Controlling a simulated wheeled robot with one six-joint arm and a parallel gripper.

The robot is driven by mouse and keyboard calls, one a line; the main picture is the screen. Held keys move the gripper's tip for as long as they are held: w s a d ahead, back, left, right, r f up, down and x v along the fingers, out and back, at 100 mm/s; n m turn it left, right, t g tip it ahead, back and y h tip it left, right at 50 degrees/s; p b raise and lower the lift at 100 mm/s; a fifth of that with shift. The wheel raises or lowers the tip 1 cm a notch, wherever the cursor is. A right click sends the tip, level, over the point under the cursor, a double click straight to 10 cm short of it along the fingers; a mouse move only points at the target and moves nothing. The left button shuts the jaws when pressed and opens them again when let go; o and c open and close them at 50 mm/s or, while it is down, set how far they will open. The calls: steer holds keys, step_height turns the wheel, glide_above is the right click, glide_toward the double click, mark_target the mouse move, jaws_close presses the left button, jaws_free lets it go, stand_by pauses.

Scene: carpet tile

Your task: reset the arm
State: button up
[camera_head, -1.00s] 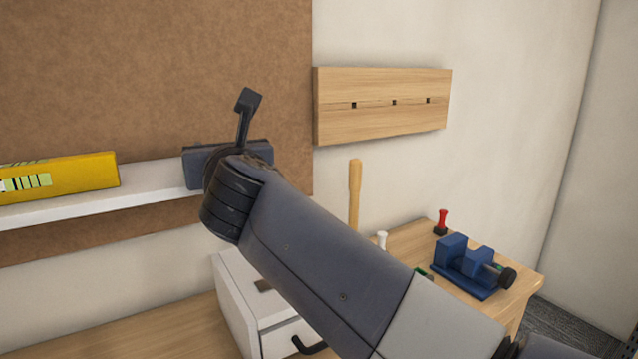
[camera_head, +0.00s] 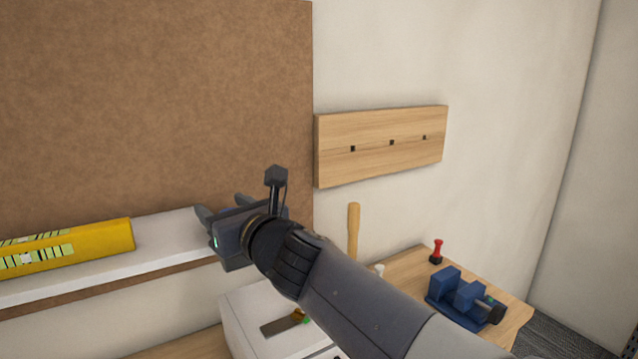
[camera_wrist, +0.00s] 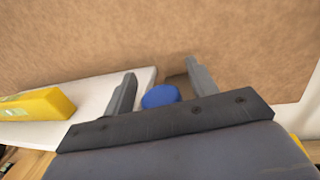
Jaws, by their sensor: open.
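My arm reaches from the lower right toward the shelf in the head view. My gripper (camera_head: 222,207) is at the right end of the white shelf, in front of the brown board. In the wrist view my gripper (camera_wrist: 157,90) shows two grey fingers spread apart with nothing held between them. A blue round thing (camera_wrist: 160,96) shows beyond and between the fingers, apart from them; its lower part is hidden by the gripper body.
A yellow level (camera_head: 75,245) lies on the white shelf (camera_head: 165,232). A wooden rack (camera_head: 380,145) hangs on the wall. A blue vise (camera_head: 465,297), a red-handled tool (camera_head: 437,251) and a wooden handle (camera_head: 353,232) are at right. A white drawer box (camera_head: 245,315) stands below my arm.

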steer(key=shift+r+n+g+y+p, duration=0.25)
steer(key=shift+n+g+y+p, duration=0.25)
steer(key=shift+p, duration=0.75)
steer(key=shift+s+d+f, duration=0.1)
steer(key=shift+s+d, duration=0.1)
steer(key=shift+s, duration=0.05)
steer(key=v, duration=1)
steer(key=shift+d+p, duration=0.2)
steer(key=shift+p, duration=0.1)
steer(key=shift+s+f, duration=0.1)
steer(key=shift+f, duration=0.05)
